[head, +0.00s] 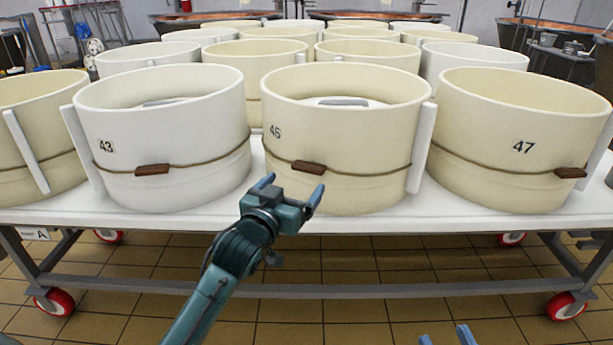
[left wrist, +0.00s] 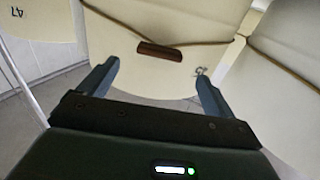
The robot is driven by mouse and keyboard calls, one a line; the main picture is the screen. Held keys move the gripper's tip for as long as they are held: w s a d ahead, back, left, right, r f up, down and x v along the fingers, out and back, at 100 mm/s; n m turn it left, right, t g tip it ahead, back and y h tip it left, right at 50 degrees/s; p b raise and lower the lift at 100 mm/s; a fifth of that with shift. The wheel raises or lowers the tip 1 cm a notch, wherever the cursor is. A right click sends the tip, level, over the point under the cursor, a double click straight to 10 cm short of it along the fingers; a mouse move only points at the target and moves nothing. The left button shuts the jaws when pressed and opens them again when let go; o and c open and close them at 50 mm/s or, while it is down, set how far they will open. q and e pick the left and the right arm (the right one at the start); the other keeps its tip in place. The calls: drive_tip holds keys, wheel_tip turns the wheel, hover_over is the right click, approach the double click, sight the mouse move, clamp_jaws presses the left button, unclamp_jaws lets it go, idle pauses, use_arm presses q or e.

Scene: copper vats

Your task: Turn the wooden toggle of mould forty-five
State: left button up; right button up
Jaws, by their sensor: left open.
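Mould forty-five (head: 345,130) is a cream round mould with the number 45 on its wall, standing at the table's front edge. A cord runs round it, and its brown wooden toggle (head: 309,167) lies nearly level on the cord. My left gripper (head: 293,187) is open and empty, just below and in front of the toggle. In the left wrist view the toggle (left wrist: 160,51) shows beyond and between the open fingers, apart from them. My right gripper (head: 446,336) shows only its two separated fingertips at the bottom edge, with nothing seen between them.
Mould 43 (head: 165,135) stands to the left and mould 47 (head: 520,140) to the right, each with a cord and toggle. More moulds fill the white table (head: 250,215) behind. The tiled floor in front is clear.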

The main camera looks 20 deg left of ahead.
sight(306, 170)
use_arm(q)
drive_tip(key=w, duration=0.2)
drive_tip(key=w+b, duration=0.1)
drive_tip(key=w, duration=0.3)
drive_tip(key=shift+d+f+b, duration=0.15)
drive_tip(key=shift+d+b, duration=0.25)
drive_tip(key=shift+w, duration=0.7)
use_arm(e)
drive_tip(key=shift+a+r+y, duration=0.15)
drive_tip(key=shift+y, duration=0.15)
use_arm(q)
drive_tip(key=c, duration=1)
